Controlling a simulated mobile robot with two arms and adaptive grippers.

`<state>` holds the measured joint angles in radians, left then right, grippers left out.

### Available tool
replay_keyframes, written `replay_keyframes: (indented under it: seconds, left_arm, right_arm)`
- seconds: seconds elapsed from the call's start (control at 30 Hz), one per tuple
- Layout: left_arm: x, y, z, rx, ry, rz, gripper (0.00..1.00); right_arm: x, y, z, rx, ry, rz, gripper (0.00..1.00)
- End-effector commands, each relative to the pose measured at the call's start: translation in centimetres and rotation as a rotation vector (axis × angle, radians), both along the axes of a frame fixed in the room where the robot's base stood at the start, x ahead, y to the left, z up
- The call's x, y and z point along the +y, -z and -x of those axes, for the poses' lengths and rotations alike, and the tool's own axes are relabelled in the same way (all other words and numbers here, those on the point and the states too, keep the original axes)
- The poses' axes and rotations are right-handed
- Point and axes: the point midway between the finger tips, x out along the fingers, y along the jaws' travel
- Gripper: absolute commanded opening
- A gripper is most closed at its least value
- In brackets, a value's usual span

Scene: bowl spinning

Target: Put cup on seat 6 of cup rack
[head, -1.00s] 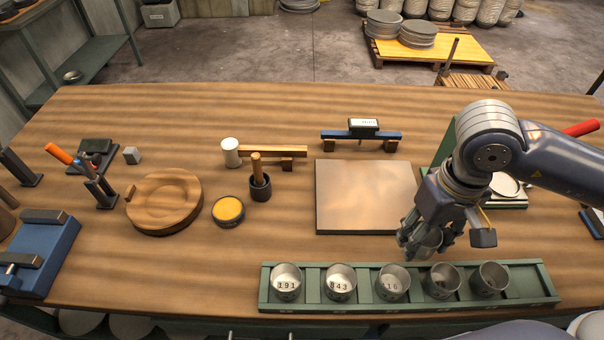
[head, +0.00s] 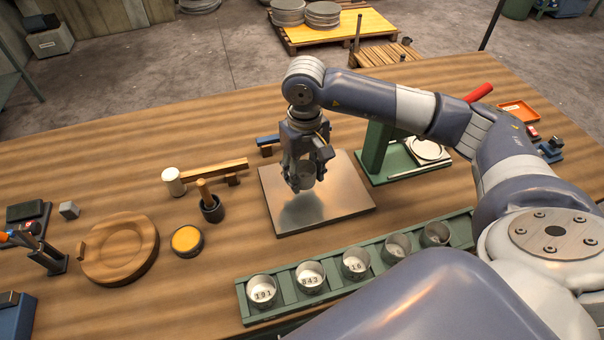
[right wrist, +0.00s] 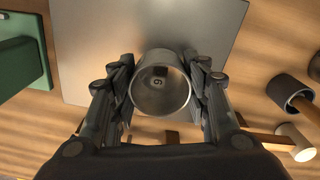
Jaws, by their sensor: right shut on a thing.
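My right gripper (head: 303,182) is shut on a metal cup (head: 307,175) above the square metal plate. In the right wrist view the cup (right wrist: 161,86) sits between the two fingers, its open mouth facing the camera, with a digit that looks like 6 or 9 inside. The green cup rack (head: 284,288) lies along the table's front edge. Several metal cups stand in it in a row, such as one marked 191 (head: 262,289) and one marked 843 (head: 311,277). The rack's right end (head: 461,222) is partly hidden by my right arm. My left gripper is not in view.
The metal plate (head: 340,205) lies behind the rack. A green stand (head: 376,150) is to its right.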

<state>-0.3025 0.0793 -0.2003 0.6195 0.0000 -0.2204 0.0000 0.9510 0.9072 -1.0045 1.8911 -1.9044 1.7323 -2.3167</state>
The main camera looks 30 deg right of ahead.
Motion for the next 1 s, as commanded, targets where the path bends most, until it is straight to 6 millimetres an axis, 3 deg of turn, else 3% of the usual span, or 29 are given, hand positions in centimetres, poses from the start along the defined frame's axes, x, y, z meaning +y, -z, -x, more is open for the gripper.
replay_keyframes:
  seconds: [0.17, 0.4, 0.83, 0.87, 0.9, 1.0]
  left_arm:
    - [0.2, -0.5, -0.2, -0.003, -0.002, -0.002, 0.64]
    - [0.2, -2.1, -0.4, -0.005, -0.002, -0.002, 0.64]
    - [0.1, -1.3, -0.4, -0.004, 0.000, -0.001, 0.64]
    - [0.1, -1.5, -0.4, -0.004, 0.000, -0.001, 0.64]
    - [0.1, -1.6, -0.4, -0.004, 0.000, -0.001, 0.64]
    - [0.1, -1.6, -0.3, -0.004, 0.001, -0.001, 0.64]
  right_arm:
    - [0.1, 0.3, -0.8, 0.001, 0.000, 0.001, 0.21]
    - [0.1, 3.1, -0.6, 0.006, 0.000, 0.001, 0.21]
    - [0.1, 4.1, -0.7, 0.000, -0.001, 0.001, 0.21]
    - [0.1, 4.0, -0.7, 0.000, 0.000, 0.001, 0.50]
    - [0.1, 3.9, -0.7, 0.000, 0.000, 0.001, 0.59]
    - [0.1, 3.9, -0.7, 0.001, 0.000, 0.001, 0.63]
